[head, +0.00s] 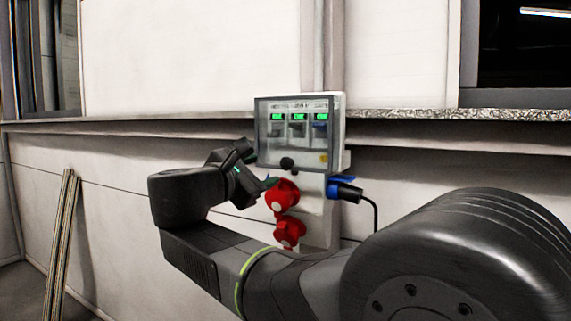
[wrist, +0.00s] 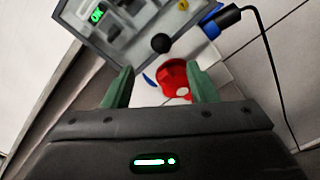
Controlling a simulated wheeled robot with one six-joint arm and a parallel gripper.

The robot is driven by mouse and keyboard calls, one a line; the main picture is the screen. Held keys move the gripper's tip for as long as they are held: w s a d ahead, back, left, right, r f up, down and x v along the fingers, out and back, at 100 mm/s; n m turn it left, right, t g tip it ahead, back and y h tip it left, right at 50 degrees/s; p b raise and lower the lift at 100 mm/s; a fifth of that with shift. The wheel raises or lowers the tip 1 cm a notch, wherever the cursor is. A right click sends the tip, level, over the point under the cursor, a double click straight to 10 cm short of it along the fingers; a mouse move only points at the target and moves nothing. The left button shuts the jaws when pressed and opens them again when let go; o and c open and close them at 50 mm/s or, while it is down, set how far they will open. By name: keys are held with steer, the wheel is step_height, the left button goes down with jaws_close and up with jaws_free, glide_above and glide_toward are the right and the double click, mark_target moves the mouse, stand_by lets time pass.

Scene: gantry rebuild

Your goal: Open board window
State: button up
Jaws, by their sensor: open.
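The board (head: 316,212) is a pale box on the wall with a transparent, dark-framed window (head: 293,134) over its upper part. Three green-lit switches show behind the window, which looks closed. A dark round knob (head: 287,164) sits at the window's lower edge; it also shows in the wrist view (wrist: 161,43). My gripper (head: 258,180) is at the left of the board, just below and left of the knob. In the wrist view its two green fingers (wrist: 160,88) are apart with nothing held between them. The knob appears beyond the fingertips.
Two red sockets (head: 285,197) (head: 289,232) stick out of the board below the window. A blue plug (head: 343,188) with a black cable (head: 375,212) is on its right side. A ledge (head: 420,115) runs along the wall. Long strips (head: 62,245) lean at left.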

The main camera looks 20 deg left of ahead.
mark_target(285, 164)
steer(key=w, duration=0.6)
steer(key=w+d+p, duration=0.1)
steer(key=w, duration=0.3)
steer(key=shift+s, duration=0.1)
jaws_close()
